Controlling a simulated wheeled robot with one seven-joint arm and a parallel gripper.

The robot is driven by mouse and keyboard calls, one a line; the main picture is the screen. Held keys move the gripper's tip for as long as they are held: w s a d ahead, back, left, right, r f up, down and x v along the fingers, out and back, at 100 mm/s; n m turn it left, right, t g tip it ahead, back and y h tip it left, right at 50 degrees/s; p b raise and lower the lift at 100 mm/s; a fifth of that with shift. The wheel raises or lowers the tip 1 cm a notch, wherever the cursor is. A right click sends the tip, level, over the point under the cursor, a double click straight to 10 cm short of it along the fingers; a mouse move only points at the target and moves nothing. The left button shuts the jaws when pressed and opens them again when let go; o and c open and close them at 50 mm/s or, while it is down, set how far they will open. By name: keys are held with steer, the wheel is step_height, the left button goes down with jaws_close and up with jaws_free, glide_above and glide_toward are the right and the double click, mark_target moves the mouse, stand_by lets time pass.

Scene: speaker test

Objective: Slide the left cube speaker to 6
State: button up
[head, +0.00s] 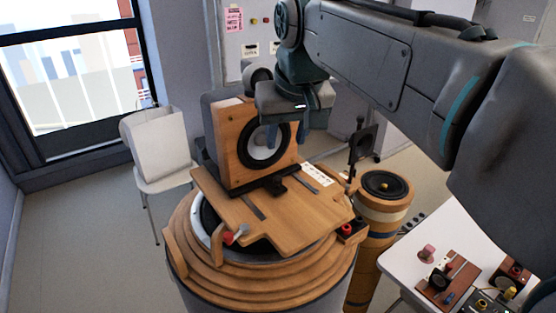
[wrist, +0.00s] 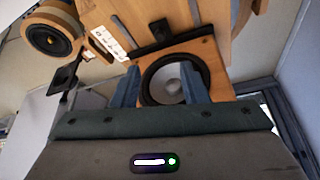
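A cube speaker (head: 229,165) with a wooden front, grey sides and a round black-rimmed driver stands upright on a wooden board (head: 290,222) in the head view. A dark strip lies along its foot, and the board has slots. The speaker's front also shows in the wrist view (wrist: 205,50). My gripper (head: 279,138) is in front of the driver. In the wrist view its two blue-grey fingers (wrist: 158,68) are apart, with the driver seen between them. I cannot tell whether they touch the speaker. A white label strip (head: 317,174) lies right of it; its marks are too small to read.
The board rests on a round, stepped wooden stand (head: 190,262). A wooden column with a speaker on top (head: 385,186) and a small black panel (head: 362,145) stand to the right. A white table (head: 405,262) with small parts is front right, a white chair (head: 163,180) at left.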

mark_target(277, 178)
steer(key=p+x, duration=0.1)
steer(key=x, duration=1.2)
steer(key=shift+f, duration=0.15)
jaws_close()
steer(key=shift+a, duration=0.1)
